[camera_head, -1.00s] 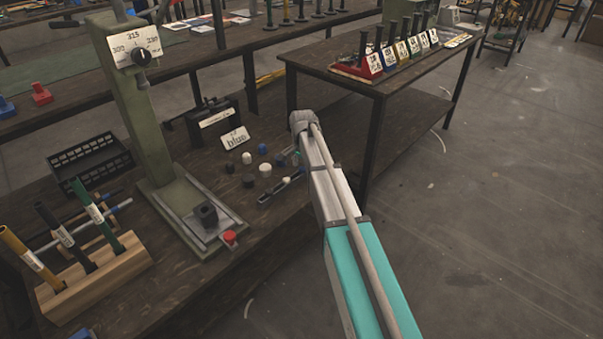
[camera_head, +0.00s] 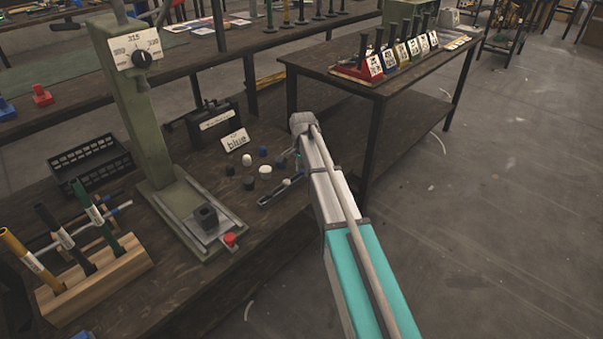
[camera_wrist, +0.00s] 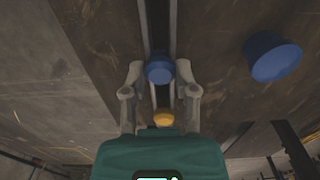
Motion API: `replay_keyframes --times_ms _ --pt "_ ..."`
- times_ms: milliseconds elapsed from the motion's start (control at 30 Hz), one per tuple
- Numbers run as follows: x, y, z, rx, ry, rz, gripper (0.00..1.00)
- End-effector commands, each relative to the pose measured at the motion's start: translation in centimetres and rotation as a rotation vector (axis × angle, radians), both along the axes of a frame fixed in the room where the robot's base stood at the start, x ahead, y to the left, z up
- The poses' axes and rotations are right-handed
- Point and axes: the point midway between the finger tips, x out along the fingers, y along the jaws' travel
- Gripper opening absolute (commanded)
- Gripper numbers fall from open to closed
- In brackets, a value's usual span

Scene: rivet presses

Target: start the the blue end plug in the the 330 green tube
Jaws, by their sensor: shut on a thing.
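My gripper (camera_wrist: 160,72) is shut on a blue end plug (camera_wrist: 159,69), which sits between its fingertips in the wrist view. In the head view my arm hides most of the gripper, above the bench among the loose plugs. The green tube (camera_head: 92,208) stands tilted in a wooden rack (camera_head: 110,276) at the lower left, beside a black and a yellow tube. Its label is too small to read. The gripper is well to the right of the tube and apart from it.
A green press (camera_head: 150,125) stands between the rack and my gripper. Loose plugs, a narrow tray (camera_head: 268,201), a "blue" sign (camera_head: 236,140) and a black bin (camera_head: 90,163) are on the bench. Another blue plug (camera_wrist: 271,57) lies right of my gripper. A second table (camera_head: 350,78) stands beyond.

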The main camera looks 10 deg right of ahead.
Motion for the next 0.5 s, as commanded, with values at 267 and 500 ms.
replay_keyframes --times_ms 267,500 --pt "0.0 0.0 0.3 0.0 0.0 0.0 0.19" --pt "0.0 0.0 1.4 0.0 0.0 -0.001 0.19"
